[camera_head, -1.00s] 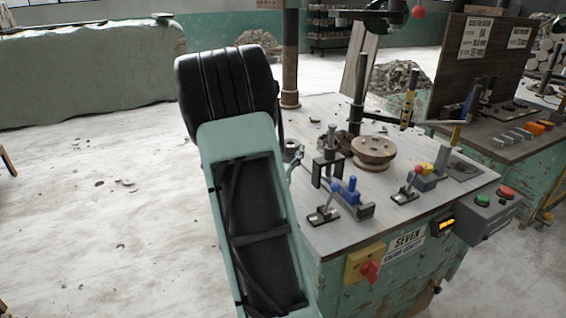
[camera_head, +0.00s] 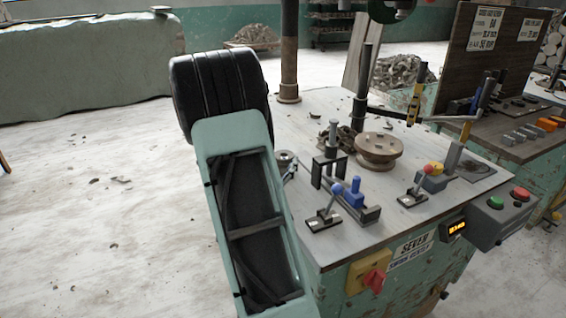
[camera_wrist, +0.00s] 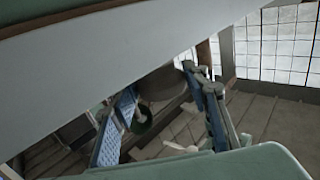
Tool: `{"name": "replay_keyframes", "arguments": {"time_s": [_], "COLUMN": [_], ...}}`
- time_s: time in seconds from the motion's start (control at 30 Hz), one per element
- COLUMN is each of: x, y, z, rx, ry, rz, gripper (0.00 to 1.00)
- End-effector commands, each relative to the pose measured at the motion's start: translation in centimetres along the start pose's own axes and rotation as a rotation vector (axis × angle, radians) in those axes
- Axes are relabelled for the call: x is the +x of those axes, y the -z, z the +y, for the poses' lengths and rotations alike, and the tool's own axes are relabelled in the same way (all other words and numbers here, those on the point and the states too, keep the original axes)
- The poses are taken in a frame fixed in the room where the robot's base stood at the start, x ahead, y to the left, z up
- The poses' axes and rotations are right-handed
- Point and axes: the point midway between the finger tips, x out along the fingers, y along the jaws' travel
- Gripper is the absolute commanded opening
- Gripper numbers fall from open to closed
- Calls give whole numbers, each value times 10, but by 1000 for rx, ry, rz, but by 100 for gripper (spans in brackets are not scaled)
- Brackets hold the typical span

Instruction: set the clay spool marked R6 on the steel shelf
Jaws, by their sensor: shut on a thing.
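My gripper (camera_wrist: 161,116) shows in the wrist view, with blue pads on its two fingers. A dark, rounded brownish thing (camera_wrist: 160,84) lies between the fingers, partly hidden; no marking can be read on it. In the head view my arm hides the gripper and what it holds. A brown, round, flanged spool-like piece (camera_head: 379,148) sits on the worktable (camera_head: 440,215); I see no R6 mark on it. A dark rack with shelves (camera_head: 330,28) stands at the far back wall; I cannot tell whether it is the steel shelf.
The worktable carries clamps with blue knobs (camera_head: 352,190), an upright post (camera_head: 362,85) and a control box with buttons (camera_head: 500,213). A second bench (camera_head: 500,150) with a dark board stands at the right. Open floor (camera_head: 90,220) lies at the left.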

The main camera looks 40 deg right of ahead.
Motion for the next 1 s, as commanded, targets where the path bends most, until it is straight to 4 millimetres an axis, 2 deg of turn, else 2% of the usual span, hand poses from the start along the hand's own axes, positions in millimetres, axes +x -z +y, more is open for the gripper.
{"name": "replay_keyframes", "arguments": {"time_s": [0.47,0.5,0.6,1.0], "x": [-1,-1,-1,-1], "y": [-5,-4,-4,1], "z": [0,0,0,0], "rx": [1,0,0,0], "ry": [0,-1,0,0], "rz": [3,1,0,0], "gripper": [10,47,58,60]}}
